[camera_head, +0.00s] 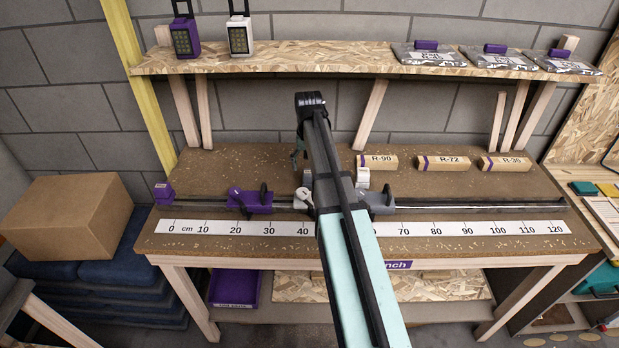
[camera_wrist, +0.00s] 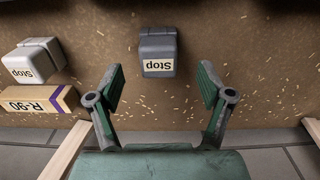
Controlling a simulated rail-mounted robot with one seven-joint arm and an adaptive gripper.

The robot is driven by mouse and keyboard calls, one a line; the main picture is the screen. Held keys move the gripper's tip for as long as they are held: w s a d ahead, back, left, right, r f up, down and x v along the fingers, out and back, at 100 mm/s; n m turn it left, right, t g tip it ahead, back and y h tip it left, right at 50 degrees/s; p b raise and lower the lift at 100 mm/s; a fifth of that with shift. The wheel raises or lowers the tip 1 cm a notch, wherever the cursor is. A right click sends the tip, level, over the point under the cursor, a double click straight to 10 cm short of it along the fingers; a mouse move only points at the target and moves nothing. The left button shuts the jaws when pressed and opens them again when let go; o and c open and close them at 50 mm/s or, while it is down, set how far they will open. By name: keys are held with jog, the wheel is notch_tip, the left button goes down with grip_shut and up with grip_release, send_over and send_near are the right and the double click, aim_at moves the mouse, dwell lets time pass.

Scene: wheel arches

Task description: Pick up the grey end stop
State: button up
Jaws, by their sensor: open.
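The grey end stop (camera_wrist: 158,52), a small block with a "Stop" label, sits on the brown bench top in the wrist view. A white end stop (camera_wrist: 33,62), also labelled "Stop", stands to the left, and shows in the head view (camera_head: 363,179).
The R-90 block (camera_wrist: 40,99) lies beside the white stop; R-72 (camera_head: 443,163) and R-35 (camera_head: 504,163) lie further right. A rail (camera_head: 480,207) with a purple carriage (camera_head: 250,201) and a ruler (camera_head: 480,228) run along the front. A shelf (camera_head: 330,57) overhangs the back.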

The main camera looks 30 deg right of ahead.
aim_at(309, 172)
jog(key=shift+w+d+f+p, duration=0.1)
jog(key=shift+f+p, duration=0.4)
jog(key=shift+f, duration=0.8)
jog(key=shift+d+f+p, duration=0.1)
jog(key=shift+f+p, duration=0.4)
jog(key=shift+f, duration=0.75)
jog(key=shift+c, duration=0.3)
jog(key=c, duration=1.2)
